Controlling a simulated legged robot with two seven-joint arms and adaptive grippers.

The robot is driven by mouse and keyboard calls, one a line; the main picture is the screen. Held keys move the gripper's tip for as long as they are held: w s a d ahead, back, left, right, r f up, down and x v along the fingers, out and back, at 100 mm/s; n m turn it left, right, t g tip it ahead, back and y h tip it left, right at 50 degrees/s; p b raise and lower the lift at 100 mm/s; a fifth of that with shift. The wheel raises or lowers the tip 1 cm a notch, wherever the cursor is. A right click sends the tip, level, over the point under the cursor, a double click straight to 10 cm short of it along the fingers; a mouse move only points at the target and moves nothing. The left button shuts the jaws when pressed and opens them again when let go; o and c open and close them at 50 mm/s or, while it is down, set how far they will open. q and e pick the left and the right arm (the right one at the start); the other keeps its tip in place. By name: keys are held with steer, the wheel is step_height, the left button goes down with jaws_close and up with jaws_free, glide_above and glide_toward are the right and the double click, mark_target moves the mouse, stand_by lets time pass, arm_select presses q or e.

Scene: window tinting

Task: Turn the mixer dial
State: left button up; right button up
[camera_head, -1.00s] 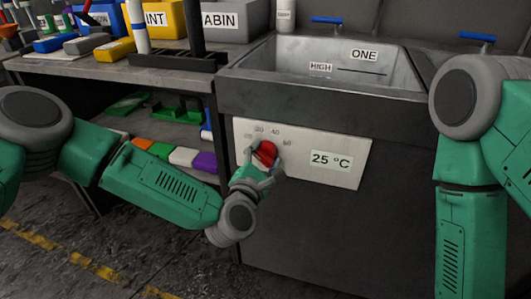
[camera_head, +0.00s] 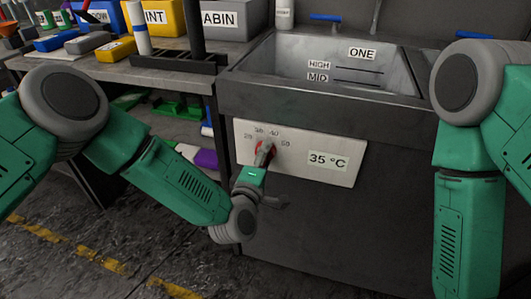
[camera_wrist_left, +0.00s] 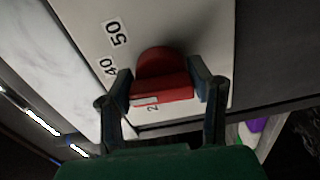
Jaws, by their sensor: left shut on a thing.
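The red mixer dial (camera_head: 263,152) sits on a white panel (camera_head: 341,169) on the front of the sink cabinet. Numbers are printed in an arc around it, and a label (camera_head: 328,161) reads "35 °C". My left gripper (camera_head: 266,157) is at the dial, its fingers shut on the dial's grip. In the left wrist view the dial (camera_wrist_left: 162,68) shows red between the two fingers of my left gripper (camera_wrist_left: 166,90), with "50" and "40" to its left. My right arm comes down at the right edge of the head view; its gripper is out of frame.
The sink (camera_head: 310,62) above the panel has level marks "ONE", "HIGH" and "MID" and a blue tap handle (camera_head: 327,17). Floor space in front is clear.

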arm_select(q)
steer(key=shift+s+f+m+p, duration=0.1)
steer(key=shift+f+m+p, duration=0.15)
steer(key=shift+m, duration=0.45)
steer(key=shift+s+f+m+p, duration=0.15)
steer(key=shift+f+m, duration=0.1)
steer(key=shift+m, duration=0.45)
steer(key=o, duration=1.2)
steer(key=shift+w+a+r, duration=0.1)
steer(key=shift+w+r, duration=0.05)
steer(key=shift+s, duration=0.2)
steer(key=v, duration=1.1)
steer(key=shift+s+a, duration=0.2)
steer(key=shift+s, duration=0.05)
